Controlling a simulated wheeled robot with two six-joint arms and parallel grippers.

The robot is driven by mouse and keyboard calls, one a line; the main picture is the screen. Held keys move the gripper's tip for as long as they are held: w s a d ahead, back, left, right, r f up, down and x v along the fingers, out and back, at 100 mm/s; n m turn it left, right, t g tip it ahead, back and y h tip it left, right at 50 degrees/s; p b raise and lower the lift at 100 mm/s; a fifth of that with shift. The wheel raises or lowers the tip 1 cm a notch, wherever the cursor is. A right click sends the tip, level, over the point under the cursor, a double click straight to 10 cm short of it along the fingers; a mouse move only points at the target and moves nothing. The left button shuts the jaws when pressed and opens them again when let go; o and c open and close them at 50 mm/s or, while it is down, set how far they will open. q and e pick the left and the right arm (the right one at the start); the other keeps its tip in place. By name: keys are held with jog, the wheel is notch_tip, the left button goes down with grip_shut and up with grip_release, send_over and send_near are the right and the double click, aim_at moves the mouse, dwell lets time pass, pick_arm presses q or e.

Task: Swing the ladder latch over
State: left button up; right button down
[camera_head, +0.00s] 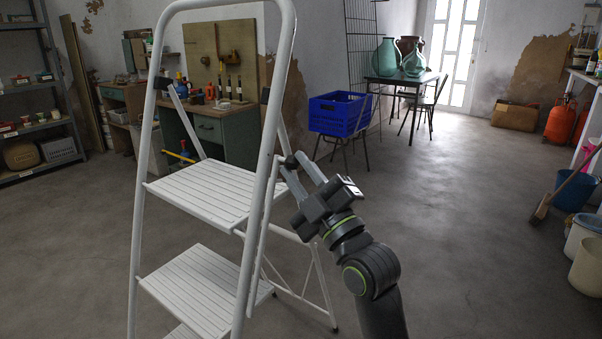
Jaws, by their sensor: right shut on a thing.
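A white folding stepladder (205,192) stands open at the left of the head view, with ribbed white steps. A small dark latch (290,161) sits on the ladder's right side, near the top step. My right gripper (293,165) reaches in from the lower right, and its two light fingers are shut on the latch. The fingertips hide part of the latch, so I cannot tell its exact angle. My left gripper is not in view.
A blue crate (338,114) stands on a support behind the ladder. A dark table (385,80) with glass demijohns (414,62) is farther back. A green workbench (222,135) is behind the ladder. Buckets (586,236) and a broom (541,210) are at the right. The middle floor is clear.

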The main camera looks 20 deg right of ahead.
jog(key=c, duration=1.5)
grip_release()
jog(key=shift+r, duration=0.1)
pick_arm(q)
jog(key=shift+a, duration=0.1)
pick_arm(e)
jog(key=shift+o, duration=0.2)
jog(key=shift+a, duration=0.2)
jog(key=shift+s+d, duration=0.1)
jog(key=shift+s+d+f, duration=0.1)
jog(key=shift+s+f, duration=0.2)
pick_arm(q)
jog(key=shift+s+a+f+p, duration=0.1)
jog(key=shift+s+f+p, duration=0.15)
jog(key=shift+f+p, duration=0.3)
pick_arm(e)
jog(key=v, duration=1.6)
jog(key=shift+s, duration=0.2)
jog(key=shift+f, duration=0.15)
